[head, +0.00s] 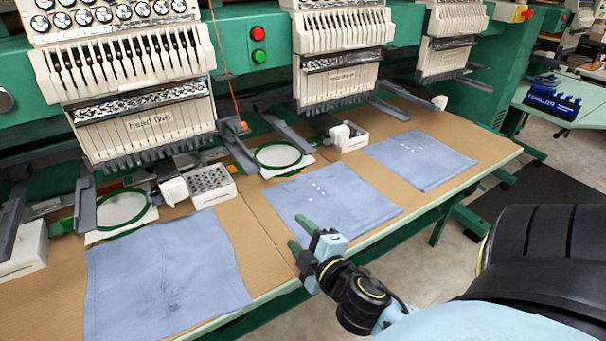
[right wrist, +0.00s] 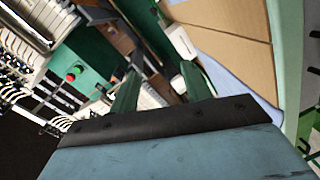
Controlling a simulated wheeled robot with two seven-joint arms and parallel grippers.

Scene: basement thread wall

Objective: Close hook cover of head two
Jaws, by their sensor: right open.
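Head two (head: 150,125) is the white sewing head at the left, with its name on the front panel. Below it are a white block (head: 173,190) and a white box with a dark patterned top (head: 211,180). I cannot tell which part here is the hook cover, or whether it is open. My right gripper (head: 300,234) is open and empty, with two green fingers apart. It is over the front of the table, by the middle blue cloth, right of and nearer than head two. Its fingers also show in the right wrist view (right wrist: 158,85). My left gripper is not in view.
Blue cloths (head: 165,270) lie on the brown table (head: 262,258). Green hoops (head: 278,155) and grey arms (head: 235,150) stick out below the heads. Red and green buttons (head: 258,45) are on the green beam. An orange thread (head: 225,65) hangs beside head two.

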